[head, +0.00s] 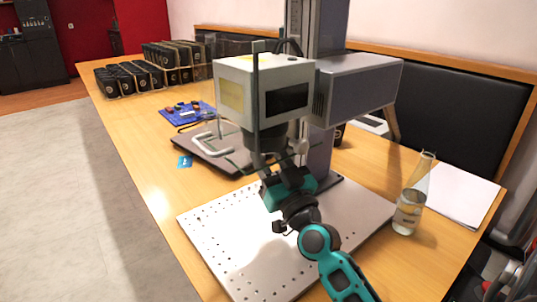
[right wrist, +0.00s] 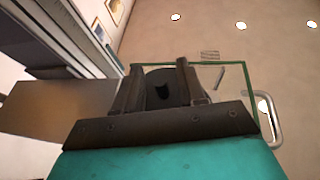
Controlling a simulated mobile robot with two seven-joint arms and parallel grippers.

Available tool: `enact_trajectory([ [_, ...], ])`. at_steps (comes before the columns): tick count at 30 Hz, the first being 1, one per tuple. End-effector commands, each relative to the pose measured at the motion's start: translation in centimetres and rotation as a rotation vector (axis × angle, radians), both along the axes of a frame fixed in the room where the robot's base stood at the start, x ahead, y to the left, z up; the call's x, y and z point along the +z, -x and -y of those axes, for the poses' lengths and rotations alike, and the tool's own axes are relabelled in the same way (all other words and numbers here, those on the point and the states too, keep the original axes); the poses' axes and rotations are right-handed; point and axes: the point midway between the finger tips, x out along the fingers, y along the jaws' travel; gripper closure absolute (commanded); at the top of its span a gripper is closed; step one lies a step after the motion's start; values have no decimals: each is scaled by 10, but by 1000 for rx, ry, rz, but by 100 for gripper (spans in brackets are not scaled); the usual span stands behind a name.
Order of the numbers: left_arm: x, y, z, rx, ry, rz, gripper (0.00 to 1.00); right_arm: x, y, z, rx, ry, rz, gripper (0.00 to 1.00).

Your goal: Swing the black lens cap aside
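The laser marker's pale box-shaped head (head: 262,88) hangs from a grey arm on a column. Its dark lens barrel (head: 268,138) points down. My right gripper (head: 280,168) is just under the barrel, reaching up. In the right wrist view, looking upward, its two dark fingers (right wrist: 160,88) stand apart, so it looks open. A round black piece, seemingly the lens cap (right wrist: 162,88), shows between them; I cannot tell whether the fingers touch it. In the head view the cap cannot be made out behind the gripper and barrel. My left gripper is not in view.
A green-edged clear pane (right wrist: 236,80) with a pale handle (head: 208,137) is close beside the gripper. The perforated plate (head: 225,235) below is bare. A flask (head: 410,200) stands at its right. A laptop (head: 205,150) and black boxes (head: 125,77) are farther back.

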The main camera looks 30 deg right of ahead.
Motion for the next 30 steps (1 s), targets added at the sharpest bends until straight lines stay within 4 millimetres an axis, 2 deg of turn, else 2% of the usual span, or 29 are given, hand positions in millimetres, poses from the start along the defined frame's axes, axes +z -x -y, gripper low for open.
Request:
enact_trajectory([
  [9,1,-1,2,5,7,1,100,1,-2,0,0,-1,0,60],
  [22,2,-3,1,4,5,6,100,1,-2,0,0,-1,0,100],
  [30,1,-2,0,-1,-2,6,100,1,-2,0,0,0,0,100],
])
